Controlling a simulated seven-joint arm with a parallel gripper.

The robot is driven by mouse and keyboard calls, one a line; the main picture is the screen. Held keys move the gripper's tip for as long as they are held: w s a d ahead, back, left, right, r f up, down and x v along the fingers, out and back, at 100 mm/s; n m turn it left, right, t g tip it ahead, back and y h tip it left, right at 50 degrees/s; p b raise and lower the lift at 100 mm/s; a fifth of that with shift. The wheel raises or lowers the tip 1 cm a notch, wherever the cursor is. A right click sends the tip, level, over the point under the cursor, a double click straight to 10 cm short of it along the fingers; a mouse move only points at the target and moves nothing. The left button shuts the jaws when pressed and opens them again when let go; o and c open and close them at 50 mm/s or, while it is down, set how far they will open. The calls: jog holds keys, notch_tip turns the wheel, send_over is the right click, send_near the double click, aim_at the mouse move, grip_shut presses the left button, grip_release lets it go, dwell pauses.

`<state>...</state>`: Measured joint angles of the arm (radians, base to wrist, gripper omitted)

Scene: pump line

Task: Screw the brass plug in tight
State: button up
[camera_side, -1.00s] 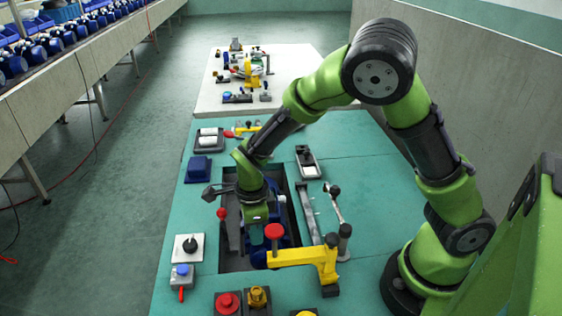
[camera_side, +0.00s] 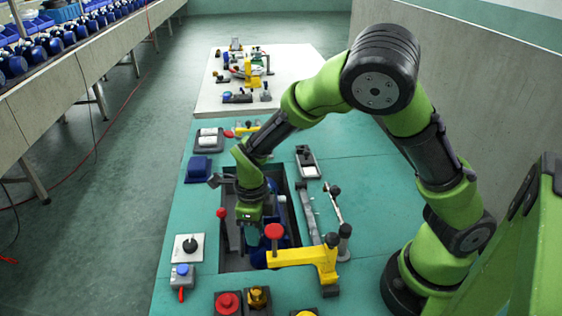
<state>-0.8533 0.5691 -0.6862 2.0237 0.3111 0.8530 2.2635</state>
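My gripper (camera_side: 251,235) points down into the dark recess in the green bench, over a blue pump body (camera_side: 265,257). Its fingertips are too small and hidden to show whether they are open, shut or holding anything. A brass-coloured piece (camera_side: 258,297) stands in a dark block at the front of the bench, beside a red knob (camera_side: 228,302). I cannot tell whether this piece is the brass plug. No other plug can be made out at the pump, where my gripper and the yellow clamp hide part of it.
A yellow clamp (camera_side: 305,257) with a red knob reaches over the recess close to my gripper. A levered rod (camera_side: 337,210) stands to its right. A black rotary switch (camera_side: 190,245) and a blue button box (camera_side: 181,272) lie left. The bench's back right is clear.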

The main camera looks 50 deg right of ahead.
jog(key=shift+r, duration=2)
jog(key=n, duration=0.1)
jog(key=r+n, duration=0.1)
jog(key=n, duration=0.1)
jog(key=shift+r+n, duration=0.1)
jog(key=shift+n, duration=0.2)
jog(key=n, duration=0.1)
jog(key=r+n, duration=0.1)
jog(key=n, duration=0.1)
jog(key=shift+f, duration=3.45)
grip_shut()
